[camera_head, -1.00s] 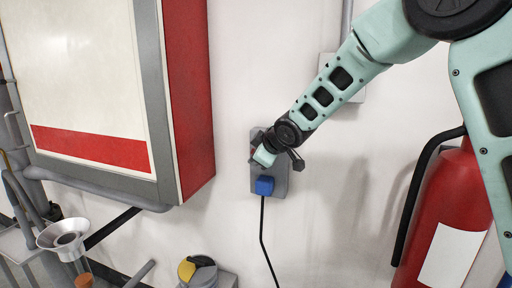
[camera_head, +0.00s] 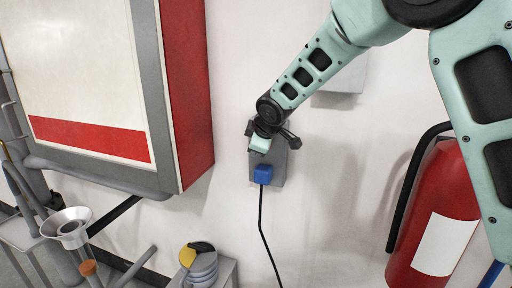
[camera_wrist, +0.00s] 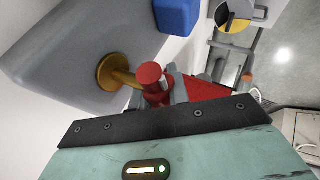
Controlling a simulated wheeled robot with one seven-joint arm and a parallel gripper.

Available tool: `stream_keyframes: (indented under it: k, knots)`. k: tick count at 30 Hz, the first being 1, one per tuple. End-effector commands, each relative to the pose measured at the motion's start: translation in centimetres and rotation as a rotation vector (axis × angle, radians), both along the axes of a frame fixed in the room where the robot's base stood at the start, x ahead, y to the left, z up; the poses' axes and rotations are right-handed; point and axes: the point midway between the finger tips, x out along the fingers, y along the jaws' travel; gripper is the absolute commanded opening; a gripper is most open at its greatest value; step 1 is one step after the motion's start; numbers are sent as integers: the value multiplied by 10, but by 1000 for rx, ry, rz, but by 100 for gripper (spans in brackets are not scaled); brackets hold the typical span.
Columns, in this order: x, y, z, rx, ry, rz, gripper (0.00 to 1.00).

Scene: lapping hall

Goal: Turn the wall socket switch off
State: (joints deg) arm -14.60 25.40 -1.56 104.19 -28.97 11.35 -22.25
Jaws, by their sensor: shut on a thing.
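The wall socket (camera_head: 281,168) is a grey box on the white wall, mostly behind my gripper in the head view. In the wrist view the socket (camera_wrist: 75,55) fills the upper left. A brass shaft (camera_wrist: 118,74) stands out from its face and ends in a red switch handle (camera_wrist: 150,75). My gripper (camera_wrist: 165,97) is shut on the red handle, and its fingers are partly hidden behind it. In the head view my gripper (camera_head: 261,143) is in front of the upper part of the socket. A blue plug (camera_head: 263,174) sits below it.
A black cable (camera_head: 262,220) hangs from the plug. A red and grey cabinet (camera_head: 185,90) stands out from the wall at left. A red fire extinguisher (camera_head: 440,220) is at right. A funnel (camera_head: 68,225) and a yellow-black round object (camera_head: 200,262) are low at left.

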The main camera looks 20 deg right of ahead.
Motion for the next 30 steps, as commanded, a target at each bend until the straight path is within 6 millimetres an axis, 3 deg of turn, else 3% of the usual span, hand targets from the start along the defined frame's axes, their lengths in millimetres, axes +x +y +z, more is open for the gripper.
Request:
stream_keyframes:
  k: [1, 2, 4, 17, 30]
  knots:
    - [0, 0, -1, -1, 1, 1, 0]
    - [0, 0, -1, -1, 1, 1, 20]
    - [0, 0, -1, -1, 1, 1, 39]
    - [-6, -1, 9, 3, -3, -1, 39]
    - [-69, -5, 81, 1, -5, 0, 39]
